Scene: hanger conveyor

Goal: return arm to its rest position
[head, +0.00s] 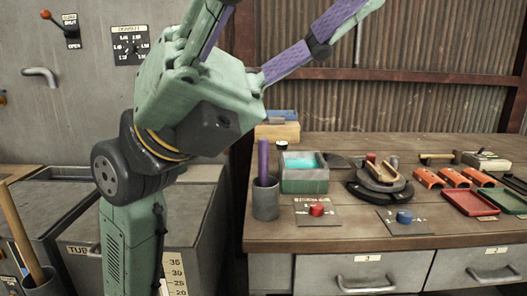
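My arm rises in the left and middle of the head view, with its green lower link (128,245) upright and a black wrist joint above it. My gripper (298,8) is raised above the left end of the workbench, pointing up toward the top edge of the picture. Its green body is tilted. Its two fingers with purple pads are spread wide apart, and nothing shows between them. The end of the left finger is cut off by the top edge.
A wooden workbench (345,238) stands at right. On it are a grey cup (265,200) with a purple rod, a green-grey box (304,180), a red button (317,209), a blue button (404,217) and red (469,203) and green trays. A grey panel wall stands behind at left.

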